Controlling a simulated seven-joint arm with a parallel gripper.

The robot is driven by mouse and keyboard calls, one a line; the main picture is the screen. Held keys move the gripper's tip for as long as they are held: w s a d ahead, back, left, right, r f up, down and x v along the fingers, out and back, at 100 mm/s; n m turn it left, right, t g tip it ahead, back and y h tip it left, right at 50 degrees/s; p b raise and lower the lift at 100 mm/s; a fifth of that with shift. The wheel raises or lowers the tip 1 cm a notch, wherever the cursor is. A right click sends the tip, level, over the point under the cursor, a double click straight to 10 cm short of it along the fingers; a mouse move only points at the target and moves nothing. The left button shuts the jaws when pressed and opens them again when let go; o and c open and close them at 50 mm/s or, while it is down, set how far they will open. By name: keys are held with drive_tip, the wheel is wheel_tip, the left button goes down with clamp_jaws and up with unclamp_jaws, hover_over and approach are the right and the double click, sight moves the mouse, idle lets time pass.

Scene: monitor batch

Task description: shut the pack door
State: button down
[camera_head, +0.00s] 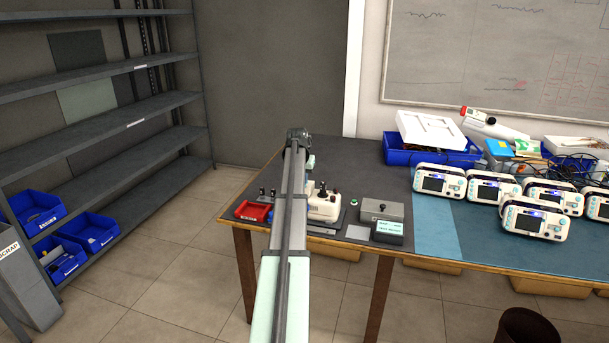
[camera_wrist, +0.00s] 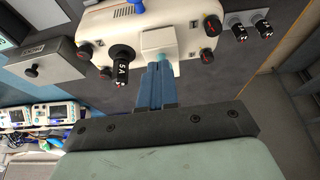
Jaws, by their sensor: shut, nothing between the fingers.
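A white device (camera_wrist: 190,45) lies on the bench in the wrist view, held among black and red-marked clamp knobs. A small pale raised block (camera_wrist: 158,40) is at the middle of its near edge; I cannot tell for certain whether this is the pack door or how far it stands open. My gripper (camera_wrist: 160,66) has its blue fingers together and empty, with the tips at or just short of this block. A small teal piece shows by the tips. In the head view the white device (camera_head: 324,208) is partly hidden behind my arm, and my fingers are not clear.
A grey box with a black knob (camera_head: 381,208) and a small display (camera_head: 389,231) stand right of the device. A red tray (camera_head: 253,212) lies left. Several monitors (camera_head: 439,184) line the blue mat at right. The bench behind the device is mostly clear.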

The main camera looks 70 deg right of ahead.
drive_tip(key=shift+d+r, duration=0.1)
drive_tip(key=shift+d, duration=0.05)
drive_tip(key=shift+d+r, duration=0.2)
drive_tip(key=shift+d, duration=0.4)
drive_tip(key=shift+r, duration=0.6)
drive_tip(key=d+v, duration=0.1)
drive_tip(key=v, duration=1.1)
drive_tip(key=shift+y, duration=0.8)
drive_tip(key=x, duration=0.7)
drive_tip(key=d+x, duration=0.1)
drive_tip(key=x, duration=0.3)
drive_tip(key=shift+f, duration=0.75)
